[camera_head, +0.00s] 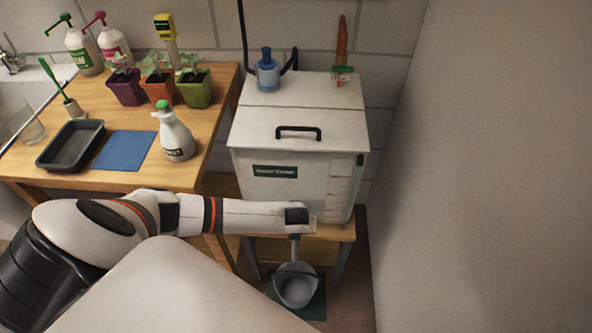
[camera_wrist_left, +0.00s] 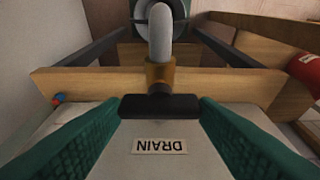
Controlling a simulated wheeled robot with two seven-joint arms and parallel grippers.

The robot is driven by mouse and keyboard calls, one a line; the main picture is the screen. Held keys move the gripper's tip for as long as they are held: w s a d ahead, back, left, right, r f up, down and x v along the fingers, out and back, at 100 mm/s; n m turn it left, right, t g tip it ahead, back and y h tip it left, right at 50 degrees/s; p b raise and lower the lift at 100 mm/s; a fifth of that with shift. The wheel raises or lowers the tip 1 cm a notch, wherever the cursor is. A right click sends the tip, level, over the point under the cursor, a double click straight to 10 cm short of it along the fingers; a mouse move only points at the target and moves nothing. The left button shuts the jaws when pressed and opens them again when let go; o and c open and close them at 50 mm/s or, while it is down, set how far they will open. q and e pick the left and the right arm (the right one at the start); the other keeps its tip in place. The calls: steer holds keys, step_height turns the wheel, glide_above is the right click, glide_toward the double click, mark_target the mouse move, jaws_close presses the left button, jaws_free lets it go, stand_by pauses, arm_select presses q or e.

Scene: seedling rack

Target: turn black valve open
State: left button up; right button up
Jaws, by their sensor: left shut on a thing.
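The black valve (camera_wrist_left: 158,106) is a short dark bar across a brass fitting (camera_wrist_left: 160,76) on the white tank, beside an upside-down DRAIN label (camera_wrist_left: 159,147). My left gripper (camera_wrist_left: 160,112) has its green pads at both ends of the bar and is shut on it. In the head view, the left gripper (camera_head: 296,216) is at the tank's lower front, and the arm hides the valve there. A grey spout (camera_wrist_left: 160,35) extends from the fitting. The white tank (camera_head: 295,185) stands on a wooden stand. My right gripper is not in view.
A grey bucket (camera_head: 296,291) stands on a green mat (camera_head: 313,308) below the spout. The wooden table (camera_head: 118,185) at left holds potted seedlings, a black tray (camera_head: 70,146) and a spray bottle (camera_head: 176,136). A plain wall (camera_head: 480,170) rises close on the right.

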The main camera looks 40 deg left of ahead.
arm_select(q)
steer(key=shift+r, duration=0.1)
steer(key=n+g+y+p, duration=0.1)
steer(key=n+p, duration=0.1)
steer(key=n, duration=0.1)
steer(key=shift+d+r+n+p, duration=0.1)
steer(key=shift+n+p, duration=0.2)
steer(key=shift+p, duration=0.1)
steer(key=n, duration=0.2)
steer(key=n+g+p, duration=0.1)
steer(key=n, duration=0.1)
steer(key=shift+w+n+g+y+p, duration=0.15)
steer(key=shift+n+g+y+p, duration=0.15)
steer(key=shift+y, duration=0.1)
steer(key=n, duration=0.2)
steer(key=n+g, duration=0.1)
steer(key=n, duration=0.1)
steer(key=shift+w+f+n+g, duration=0.15)
steer(key=shift+f+n+g, duration=0.05)
steer(key=shift+n+g, duration=0.1)
steer(key=n+g, duration=0.1)
steer(key=n, duration=0.3)
steer(key=shift+w+n+g, duration=0.1)
steer(key=shift+n+g, duration=0.3)
steer(key=shift+n, duration=0.3)
steer(key=o, duration=1)
